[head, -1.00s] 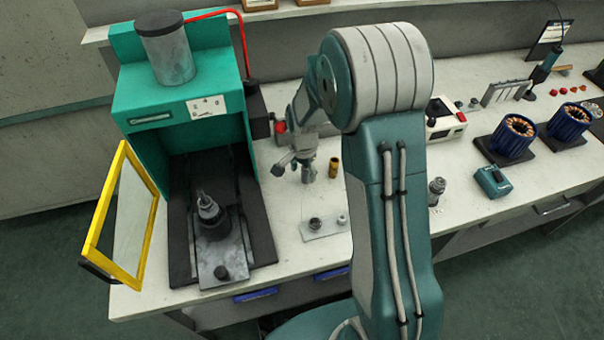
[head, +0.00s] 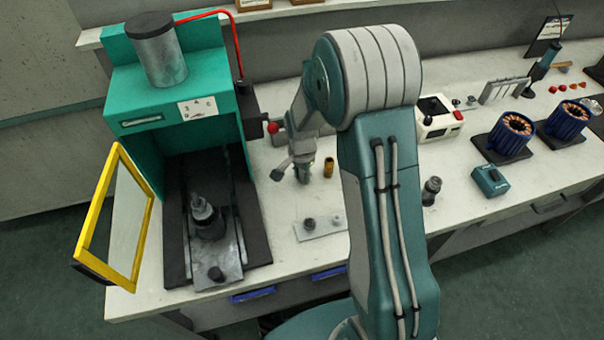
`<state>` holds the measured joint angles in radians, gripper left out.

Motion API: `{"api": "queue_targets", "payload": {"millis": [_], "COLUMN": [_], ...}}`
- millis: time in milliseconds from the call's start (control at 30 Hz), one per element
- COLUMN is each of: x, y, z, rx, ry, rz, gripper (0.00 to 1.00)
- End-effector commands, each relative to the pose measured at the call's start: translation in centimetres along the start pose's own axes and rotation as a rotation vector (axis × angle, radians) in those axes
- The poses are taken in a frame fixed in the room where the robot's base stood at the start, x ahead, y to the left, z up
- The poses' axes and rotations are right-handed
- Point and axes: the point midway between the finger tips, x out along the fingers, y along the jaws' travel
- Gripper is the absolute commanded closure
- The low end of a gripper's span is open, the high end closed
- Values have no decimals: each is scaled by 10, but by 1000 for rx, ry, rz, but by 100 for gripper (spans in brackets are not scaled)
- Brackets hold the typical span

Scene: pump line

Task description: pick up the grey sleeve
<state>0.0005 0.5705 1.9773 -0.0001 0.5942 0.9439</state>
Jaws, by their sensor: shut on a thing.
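My gripper (head: 302,172) points down over the bench, between the green press and a brass sleeve (head: 328,167). Its jaws are shut on a small grey piece that barely shows at the fingertips, and I take it for the grey sleeve. The fingers hide most of it, and I cannot tell whether it touches the bench. The brass sleeve stands upright just to the right, apart from the gripper.
The green press (head: 172,110) stands left, its yellow-framed guard (head: 118,215) swung open. A grey plate (head: 322,228) with small parts lies in front of the gripper. A white control box (head: 437,118), teal box (head: 490,181) and blue-rimmed stators (head: 510,137) are right of my arm.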

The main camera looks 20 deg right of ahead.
Motion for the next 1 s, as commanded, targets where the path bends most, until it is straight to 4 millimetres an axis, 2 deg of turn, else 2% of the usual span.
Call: {"api": "queue_targets", "payload": {"millis": [167, 500, 767, 1000], "x": [-14, -75, -70, -70], "y": [-1, 0, 44, 94], "z": [0, 0, 32, 68], "rx": [-1, -1, -1, -1], "ry": [2, 3, 1, 1], "rz": [-3, -5, -1, -1], "gripper": [95, 95, 95, 95]}}
